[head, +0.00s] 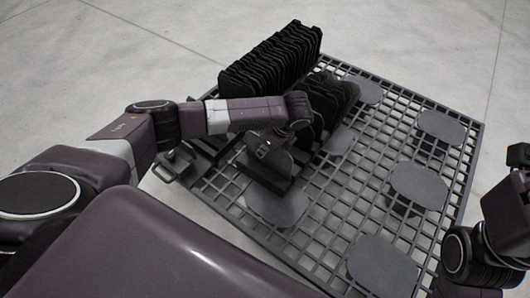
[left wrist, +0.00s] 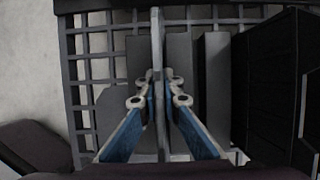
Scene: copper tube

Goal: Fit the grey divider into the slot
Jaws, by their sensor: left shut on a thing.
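My left gripper (head: 268,146) is over the dark slotted base (head: 262,178) on the grid platform. In the left wrist view my left gripper (left wrist: 159,78) has its two blue-sided fingers closed on the thin grey divider (left wrist: 157,40), which shows edge-on and stands upright between them. In the head view a grey plate (head: 283,161) shows just below this gripper, partly hidden by it. Grey blocks (left wrist: 215,75) lie beside the divider in the wrist view. Whether the divider's lower edge is in a slot is hidden. My right arm is at the right edge; its fingers cannot be made out.
A long row of black dividers (head: 270,60) stands behind the gripper, with more dark plates (head: 330,98) beside it. The grid platform (head: 330,215) carries several round grey discs (head: 418,184). Its right half has no tall objects. Pale floor surrounds it.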

